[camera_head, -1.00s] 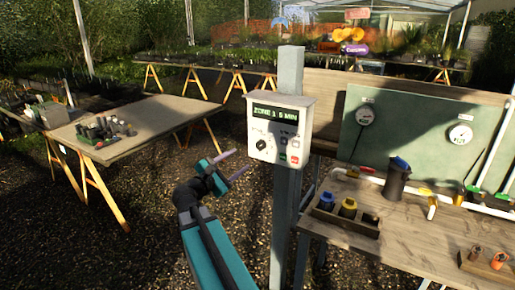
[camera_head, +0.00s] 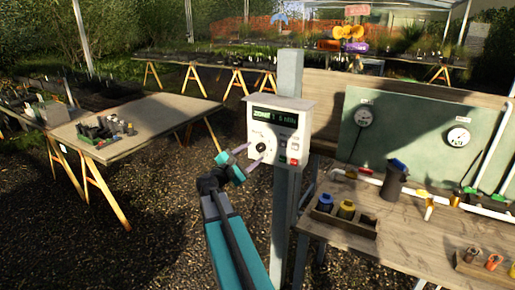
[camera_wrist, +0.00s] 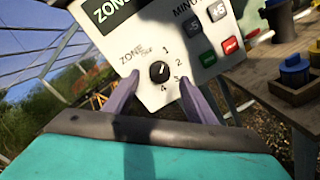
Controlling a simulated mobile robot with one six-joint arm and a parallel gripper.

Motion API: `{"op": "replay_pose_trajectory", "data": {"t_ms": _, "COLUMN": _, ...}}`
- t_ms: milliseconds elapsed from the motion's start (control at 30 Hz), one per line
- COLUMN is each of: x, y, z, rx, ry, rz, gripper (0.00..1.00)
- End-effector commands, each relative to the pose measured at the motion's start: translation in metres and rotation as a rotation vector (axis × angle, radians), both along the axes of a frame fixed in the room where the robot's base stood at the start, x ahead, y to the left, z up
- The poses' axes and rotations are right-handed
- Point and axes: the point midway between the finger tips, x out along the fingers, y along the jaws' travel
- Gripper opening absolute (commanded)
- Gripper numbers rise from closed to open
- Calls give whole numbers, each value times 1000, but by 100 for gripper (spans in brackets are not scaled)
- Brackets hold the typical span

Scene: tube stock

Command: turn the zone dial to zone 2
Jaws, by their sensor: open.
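The white control box (camera_head: 279,131) is fixed to a grey post and has a dark display with green text. The display text is blurred but seems to read zone 1. The black zone dial (camera_wrist: 159,71) sits low on its face, ringed by off, 1, 2, 3 and 4. Its white mark seems to point up toward 1. The dial also shows in the head view (camera_head: 261,147). My gripper (camera_head: 252,155) is open in front of the box. In the wrist view its fingers (camera_wrist: 160,82) stand left and right of the dial, apart from it.
Grey buttons and green and red buttons (camera_wrist: 219,52) lie right of the dial on the same panel. A wooden table (camera_head: 150,120) stands at left. Gravel floor lies between.

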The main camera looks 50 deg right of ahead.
Motion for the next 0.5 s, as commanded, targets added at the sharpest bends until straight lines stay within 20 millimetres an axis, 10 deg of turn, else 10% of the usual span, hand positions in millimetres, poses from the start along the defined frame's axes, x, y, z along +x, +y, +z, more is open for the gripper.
{"op": "replay_pose_trajectory", "data": {"t_ms": 500, "x": 8, "y": -41, "z": 0, "rx": 0, "ry": 0, "rz": 1, "gripper": 51}}
